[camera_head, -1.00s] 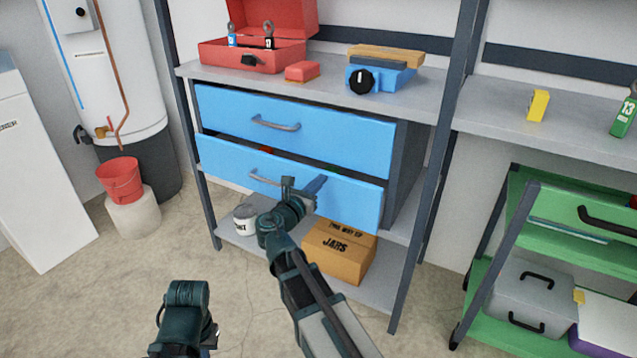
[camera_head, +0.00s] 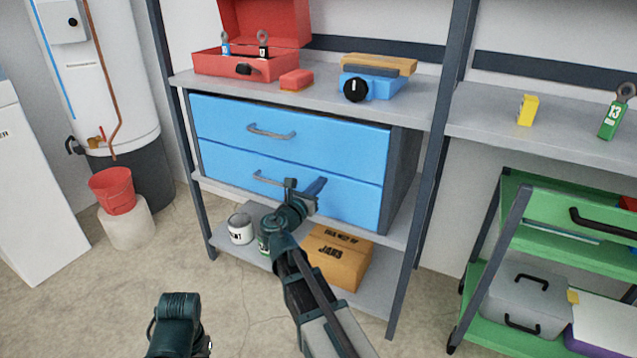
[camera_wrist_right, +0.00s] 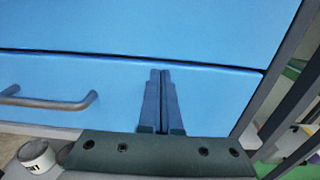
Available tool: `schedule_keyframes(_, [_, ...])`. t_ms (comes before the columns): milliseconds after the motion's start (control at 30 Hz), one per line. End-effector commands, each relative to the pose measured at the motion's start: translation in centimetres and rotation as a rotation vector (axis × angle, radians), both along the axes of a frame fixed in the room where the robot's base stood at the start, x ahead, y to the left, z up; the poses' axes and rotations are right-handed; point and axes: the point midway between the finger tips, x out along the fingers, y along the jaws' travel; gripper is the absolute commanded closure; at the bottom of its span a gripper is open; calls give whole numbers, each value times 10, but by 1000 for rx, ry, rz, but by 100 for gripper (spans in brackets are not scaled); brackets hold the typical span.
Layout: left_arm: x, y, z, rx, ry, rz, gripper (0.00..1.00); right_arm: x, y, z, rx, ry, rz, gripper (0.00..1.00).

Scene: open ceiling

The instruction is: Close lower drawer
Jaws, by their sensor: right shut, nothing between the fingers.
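The lower drawer (camera_head: 340,198) is blue with a grey bar handle (camera_head: 268,179). Its front is level with the upper drawer (camera_head: 335,142), with only a thin dark seam between them. My right gripper (camera_head: 316,186) is shut and empty, its fingertips at the lower drawer's front, right of the handle. In the right wrist view the shut fingers (camera_wrist_right: 162,95) lie against or just before the blue front, below the seam; exact contact is hard to tell. My left arm (camera_head: 177,325) shows at the bottom of the head view, but its fingers are not visible.
A shelf below holds a cardboard box (camera_head: 337,262) and a white can (camera_head: 240,229). A red toolbox (camera_head: 245,66) and a blue device (camera_head: 375,86) stand on the shelf above. A green cart (camera_head: 560,212) is at the right. The floor at left front is clear.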

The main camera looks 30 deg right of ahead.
Motion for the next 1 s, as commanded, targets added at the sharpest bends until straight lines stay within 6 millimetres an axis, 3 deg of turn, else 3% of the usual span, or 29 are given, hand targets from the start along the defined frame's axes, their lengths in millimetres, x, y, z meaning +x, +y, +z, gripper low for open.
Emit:
schedule_keyframes(200, [0,0,0,0,0,0,100,-30,31,-1,3,0,6,100])
schedule_keyframes(500, [0,0,0,0,0,0,100,-60,73,-1,4,-1,5,100])
schedule_keyframes(700, [0,0,0,0,0,0,100,-69,86,-1,4,-1,3,100])
schedule_keyframes(1000, [0,0,0,0,0,0,100,-70,88,-1,5,0,2,100])
